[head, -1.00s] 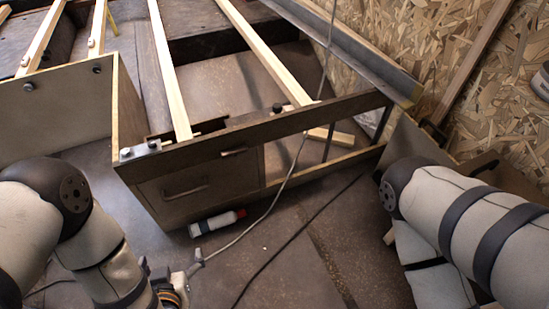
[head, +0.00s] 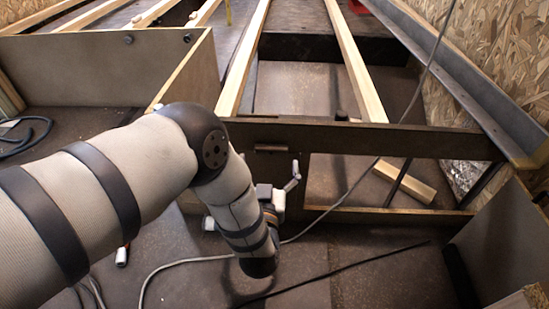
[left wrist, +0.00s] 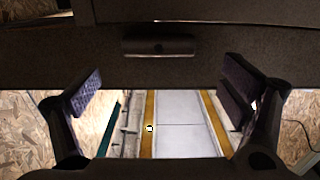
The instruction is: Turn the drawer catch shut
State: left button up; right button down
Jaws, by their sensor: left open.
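The drawer catch (head: 271,148) is a small dark bar lying along the wooden rail (head: 400,140) above the drawer. In the left wrist view the catch (left wrist: 160,46) lies horizontal on the dark rail face, with a small round mark at its middle. The drawer front (head: 283,170) is mostly hidden behind my left arm. My left gripper (head: 285,186) is just below the catch in the head view. In the left wrist view its fingers (left wrist: 163,98) are spread wide, with nothing between them. The catch is ahead, above the fingertips in that picture, and untouched. My right gripper is out of view.
Pale slats (head: 357,60) run back from the rail. A grey cable (head: 330,212) crosses the floor near my left gripper. A panel (head: 505,240) stands at the right. The floor front centre is mostly clear.

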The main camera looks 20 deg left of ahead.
aim_at(271, 149)
pick_arm(q)
jog(key=b+x, duration=0.1)
jog(key=x, duration=0.3)
jog(key=shift+w+f, duration=0.1)
jog(key=shift+w, duration=0.15)
jog(key=c, duration=1.1)
jog(key=shift+c, duration=0.2)
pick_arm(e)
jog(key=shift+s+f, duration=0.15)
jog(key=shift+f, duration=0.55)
